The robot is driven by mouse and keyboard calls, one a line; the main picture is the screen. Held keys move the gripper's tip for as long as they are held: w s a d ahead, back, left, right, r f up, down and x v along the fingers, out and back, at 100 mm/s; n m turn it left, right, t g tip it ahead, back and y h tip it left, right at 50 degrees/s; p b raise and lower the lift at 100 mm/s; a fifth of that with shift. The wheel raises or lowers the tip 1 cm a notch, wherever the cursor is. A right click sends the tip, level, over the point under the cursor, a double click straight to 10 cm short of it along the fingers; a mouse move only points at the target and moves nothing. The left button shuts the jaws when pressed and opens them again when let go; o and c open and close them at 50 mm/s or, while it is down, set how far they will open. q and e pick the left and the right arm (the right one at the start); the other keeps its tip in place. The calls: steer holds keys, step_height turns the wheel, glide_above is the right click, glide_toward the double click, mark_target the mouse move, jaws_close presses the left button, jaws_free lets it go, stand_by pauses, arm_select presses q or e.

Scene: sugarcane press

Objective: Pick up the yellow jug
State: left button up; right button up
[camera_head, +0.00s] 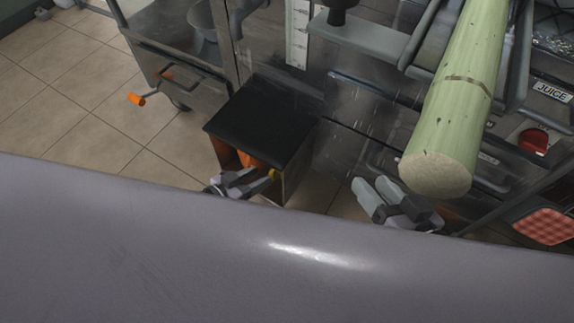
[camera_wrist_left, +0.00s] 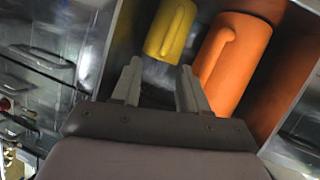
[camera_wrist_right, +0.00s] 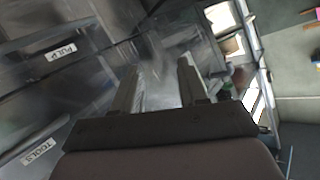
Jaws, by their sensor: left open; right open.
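The yellow jug (camera_wrist_left: 171,30) stands inside an open-fronted box, ahead of my left gripper and slightly left in the left wrist view. Its handle faces me. In the head view only a small yellow bit (camera_head: 272,174) shows beside my left gripper (camera_head: 268,180). The left gripper also shows in the left wrist view (camera_wrist_left: 158,75); it is open and empty, its fingertips just short of the jug. My right gripper (camera_head: 366,190) is open and empty in front of the press, and shows in the right wrist view (camera_wrist_right: 160,75).
An orange jug (camera_wrist_left: 232,60) stands right of the yellow one. The box (camera_head: 262,119) has a black top. A large green cane (camera_head: 460,100) hangs above my right gripper. Drawers labelled PULP (camera_wrist_right: 58,53) and TOOLS (camera_wrist_right: 38,151) are left of it. Tiled floor (camera_head: 60,110) is clear at left.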

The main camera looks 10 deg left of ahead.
mark_target(271, 170)
arm_select(q)
steer(key=b+x, duration=0.1)
steer(key=x, duration=0.1)
steer(key=b+x, duration=0.2)
steer(key=x, duration=0.1)
steer(key=shift+a+f, duration=0.25)
steer(key=shift+f, duration=0.05)
steer(key=shift+w+d, duration=0.2)
steer(key=shift+w, duration=0.05)
arm_select(e)
steer(key=shift+s+d+f+n+t+h, duration=0.15)
steer(key=shift+d+n+t, duration=0.15)
steer(key=shift+d, duration=0.2)
steer(key=shift+s+d+n+t+h, duration=0.1)
steer(key=shift+d+n+t+h, duration=0.1)
steer(key=shift+d+t, duration=0.25)
arm_select(q)
steer(key=shift+c, duration=0.2)
jaws_close()
